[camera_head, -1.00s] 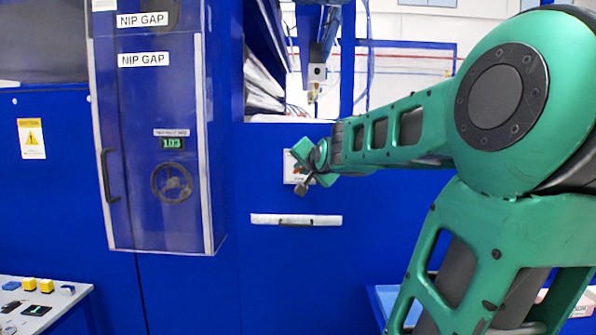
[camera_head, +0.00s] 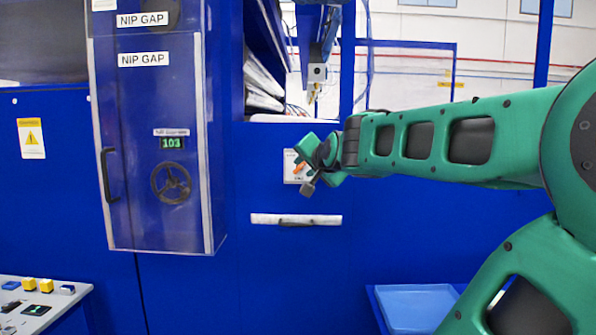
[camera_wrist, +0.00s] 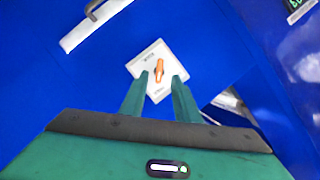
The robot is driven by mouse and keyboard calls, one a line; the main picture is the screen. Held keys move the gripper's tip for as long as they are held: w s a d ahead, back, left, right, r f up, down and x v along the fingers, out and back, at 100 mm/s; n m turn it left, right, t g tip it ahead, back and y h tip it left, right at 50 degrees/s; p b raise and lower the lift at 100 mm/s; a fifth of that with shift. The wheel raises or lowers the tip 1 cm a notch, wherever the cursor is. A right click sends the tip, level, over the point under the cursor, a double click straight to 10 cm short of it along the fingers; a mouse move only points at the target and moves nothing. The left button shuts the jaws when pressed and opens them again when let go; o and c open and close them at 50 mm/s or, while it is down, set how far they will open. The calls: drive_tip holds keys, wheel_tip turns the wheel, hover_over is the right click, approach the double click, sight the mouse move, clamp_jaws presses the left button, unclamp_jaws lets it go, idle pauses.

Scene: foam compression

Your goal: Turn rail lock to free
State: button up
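The rail lock is an orange lever (camera_wrist: 159,69) on a white square plate (camera_wrist: 142,61) fixed to the blue machine front. In the wrist view the lever lies between and just beyond the tips of my two green fingers. My gripper (camera_wrist: 160,80) is open, with a gap between the fingers, and points at the plate. In the head view my gripper (camera_head: 308,165) is in front of the plate (camera_head: 290,168) and hides much of it. A bit of orange (camera_head: 299,168) shows beside the fingers. I cannot tell whether the fingers touch the lever.
A white-edged drawer with a dark handle (camera_head: 297,221) is below the plate. A clear-doored nip gap cabinet (camera_head: 150,215) with a handwheel (camera_head: 171,183) stands to the left. A blue tray (camera_head: 415,305) is at lower right, and a button console (camera_head: 45,300) at lower left.

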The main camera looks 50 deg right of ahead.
drive_tip(key=shift+v, duration=2.55)
